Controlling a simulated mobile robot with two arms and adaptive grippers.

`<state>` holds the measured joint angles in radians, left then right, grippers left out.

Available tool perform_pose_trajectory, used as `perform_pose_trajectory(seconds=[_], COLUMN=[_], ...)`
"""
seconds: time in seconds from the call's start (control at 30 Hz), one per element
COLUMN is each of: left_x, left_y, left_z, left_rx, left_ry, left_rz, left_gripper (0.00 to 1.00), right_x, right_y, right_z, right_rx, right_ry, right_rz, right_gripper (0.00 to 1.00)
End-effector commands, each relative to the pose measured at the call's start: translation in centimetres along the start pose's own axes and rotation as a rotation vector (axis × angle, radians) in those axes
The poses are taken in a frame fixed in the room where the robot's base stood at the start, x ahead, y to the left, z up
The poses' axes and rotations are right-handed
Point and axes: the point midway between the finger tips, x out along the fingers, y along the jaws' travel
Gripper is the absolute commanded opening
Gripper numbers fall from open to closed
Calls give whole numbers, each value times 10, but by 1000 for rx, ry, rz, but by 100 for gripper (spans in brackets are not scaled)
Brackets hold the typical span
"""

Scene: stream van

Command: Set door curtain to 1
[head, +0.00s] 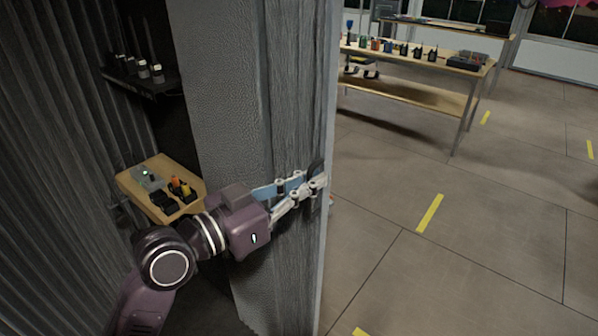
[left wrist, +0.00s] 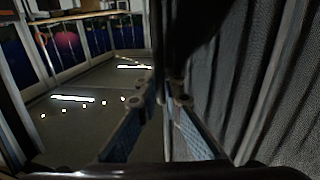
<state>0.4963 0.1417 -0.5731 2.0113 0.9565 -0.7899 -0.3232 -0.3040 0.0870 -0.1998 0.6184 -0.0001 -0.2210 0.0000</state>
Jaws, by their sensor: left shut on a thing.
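The door curtain (head: 292,90) is a dark grey, upright panel with a pale front edge, in the middle of the head view. A small dark handle (head: 316,168) sits near its front edge. My left gripper (head: 318,184) reaches across from the left and is shut on this handle. The fingers hide part of the handle. In the left wrist view, my left gripper (left wrist: 160,95) is close beside the grey folds of the curtain (left wrist: 255,70), and a dark upright shape is between the fingertips. My right gripper is not in view.
Left of the curtain, a wooden tray (head: 128,180) holds small items, below a dark shelf (head: 155,82) with small jars. Right of it, the tiled floor (head: 470,230) with yellow marks is open. A wooden workbench (head: 465,62) with bottles stands at the back.

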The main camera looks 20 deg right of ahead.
Motion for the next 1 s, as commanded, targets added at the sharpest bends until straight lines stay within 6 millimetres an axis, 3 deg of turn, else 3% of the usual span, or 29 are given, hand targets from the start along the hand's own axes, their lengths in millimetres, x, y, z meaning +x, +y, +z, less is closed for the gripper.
perform_pose_trajectory(seconds=[0.43,0.5,0.63,1.0], left_x=[1,1,1,-5], left_y=[3,3,2,2], left_z=[-1,-1,-1,0], left_rx=[1,1,1,2], left_ry=[3,3,3,1], left_rz=[0,0,0,-2], left_gripper=[0,13,25,25], right_x=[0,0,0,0], right_y=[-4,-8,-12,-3], right_z=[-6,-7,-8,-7], right_rx=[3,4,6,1], right_ry=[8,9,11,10], right_rz=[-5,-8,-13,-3], right_gripper=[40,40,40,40])
